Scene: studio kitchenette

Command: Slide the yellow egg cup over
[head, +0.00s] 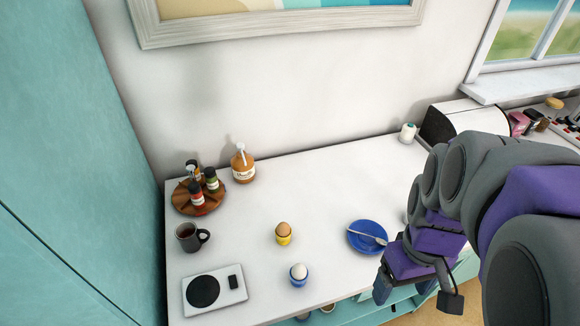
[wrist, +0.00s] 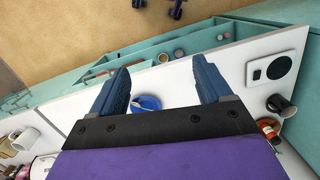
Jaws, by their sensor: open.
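The yellow egg cup (head: 284,240) stands upright on the white counter in the head view, with a brown egg in it. A blue egg cup (head: 299,281) with a white egg stands just in front of it, slightly right. My gripper (head: 402,284) is at the right, near the counter's front edge, apart from both cups. In the wrist view my gripper (wrist: 161,70) has its two blue fingers spread wide, with nothing held between them. I cannot make out either egg cup in the wrist view; a finger may hide them.
A blue saucer (head: 357,243) with a spoon lies right of the yellow cup. Counter behind the cup is clear. Open teal storage (wrist: 130,62) lies below the front edge.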

